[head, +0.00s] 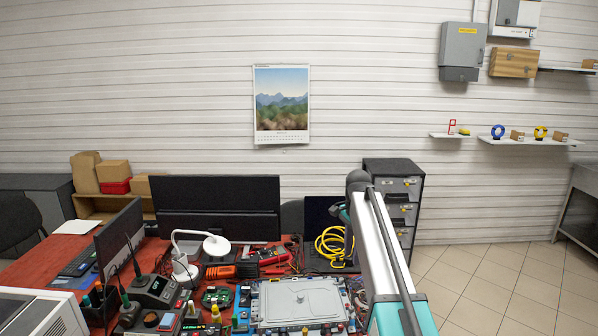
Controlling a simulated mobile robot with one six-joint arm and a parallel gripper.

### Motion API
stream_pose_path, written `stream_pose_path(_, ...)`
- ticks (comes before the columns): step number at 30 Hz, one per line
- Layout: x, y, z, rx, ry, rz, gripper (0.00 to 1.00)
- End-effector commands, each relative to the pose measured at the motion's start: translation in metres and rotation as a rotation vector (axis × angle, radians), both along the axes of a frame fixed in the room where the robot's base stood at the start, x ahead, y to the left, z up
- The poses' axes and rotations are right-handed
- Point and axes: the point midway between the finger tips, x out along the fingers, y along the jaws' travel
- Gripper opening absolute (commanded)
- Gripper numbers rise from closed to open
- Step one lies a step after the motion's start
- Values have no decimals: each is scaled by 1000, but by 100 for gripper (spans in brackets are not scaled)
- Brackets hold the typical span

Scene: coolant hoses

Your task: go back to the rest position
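My arm rises from the bottom right of the head view, over the right part of the workbench, to a dark joint in front of the drawer cabinet. A small dark and teal part of my arm shows just left of that joint. I cannot make out my gripper's fingers, so I cannot see whether it holds anything. A flat grey plate with a raised round fitting (300,300) lies on the bench at the bottom centre, left of my arm.
A yellow cable coil (330,246), a white lamp (216,246), monitors (217,194) and tools crowd the red bench. A dark drawer cabinet (402,186) stands behind my arm. Wall shelves (528,142) hang at right. The tiled floor (500,285) at right is clear.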

Motion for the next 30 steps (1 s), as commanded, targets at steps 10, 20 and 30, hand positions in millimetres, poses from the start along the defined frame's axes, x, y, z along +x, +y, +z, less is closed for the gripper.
stream_pose_path(10,-19,2,-39,-1,1,99,34)
stream_pose_path(20,-58,3,-106,0,2,282,34)
stream_pose_path(30,-124,3,-193,-2,0,565,34)
